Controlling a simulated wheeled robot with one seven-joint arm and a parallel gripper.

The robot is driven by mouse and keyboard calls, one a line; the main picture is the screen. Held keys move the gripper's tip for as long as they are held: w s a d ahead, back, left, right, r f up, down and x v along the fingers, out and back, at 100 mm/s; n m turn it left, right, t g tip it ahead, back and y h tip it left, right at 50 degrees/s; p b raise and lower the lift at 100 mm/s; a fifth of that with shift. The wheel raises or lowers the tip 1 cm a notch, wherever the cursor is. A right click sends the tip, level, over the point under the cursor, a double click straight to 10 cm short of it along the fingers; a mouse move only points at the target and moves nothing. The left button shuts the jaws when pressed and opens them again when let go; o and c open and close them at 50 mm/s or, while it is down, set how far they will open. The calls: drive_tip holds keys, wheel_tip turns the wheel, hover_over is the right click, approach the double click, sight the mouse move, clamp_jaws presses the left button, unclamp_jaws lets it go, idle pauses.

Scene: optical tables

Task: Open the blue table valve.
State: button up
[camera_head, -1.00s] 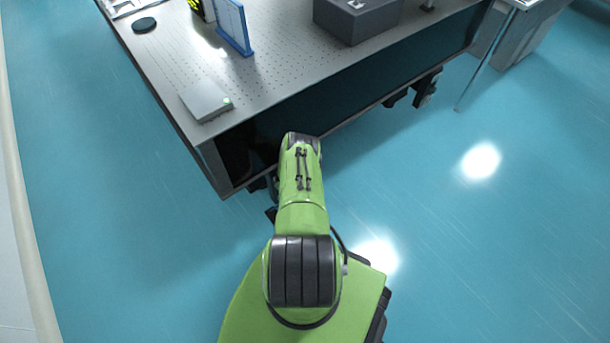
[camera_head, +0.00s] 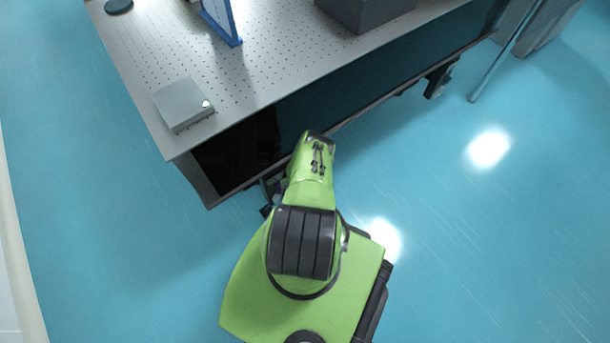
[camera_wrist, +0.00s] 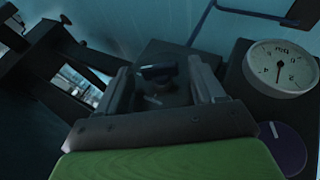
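In the wrist view my gripper (camera_wrist: 160,72) is open, with a dark finger on each side. A small dark valve handle (camera_wrist: 158,71) lies crosswise between the fingertips, on a dark block. A gap shows on both sides of the handle, and I cannot tell how far ahead of the tips it is. Its colour is hard to tell in the dim light. In the head view the optical table (camera_head: 270,60) is ahead of me, and my green arm reaches down at its near edge. The gripper and valve are hidden there.
A round white gauge (camera_wrist: 281,68) is right of the fingers, with a purple disc (camera_wrist: 283,148) below it. A blue pipe (camera_wrist: 204,20) runs above. Dark metal framework (camera_wrist: 50,60) stands at left. On the tabletop are a grey box (camera_head: 182,104) and a blue-framed panel (camera_head: 220,18). The floor at right is clear.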

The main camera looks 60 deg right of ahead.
drive_tip(key=c, duration=0.9)
drive_tip(key=shift+c, duration=0.2)
drive_tip(key=y, duration=0.1)
drive_tip(key=t+y, duration=0.1)
drive_tip(key=y, duration=0.1)
drive_tip(key=shift+s+d+r+m, duration=0.15)
drive_tip(key=shift+d+r+m, duration=0.05)
drive_tip(key=shift+d+m, duration=0.2)
drive_tip(key=shift+s+d+m+t+y, duration=0.1)
drive_tip(key=shift+m+t+y, duration=0.2)
drive_tip(key=shift+t+y, duration=0.7)
drive_tip(key=shift+y, duration=0.4)
drive_tip(key=o, duration=1.1)
drive_tip(key=shift+c, duration=0.2)
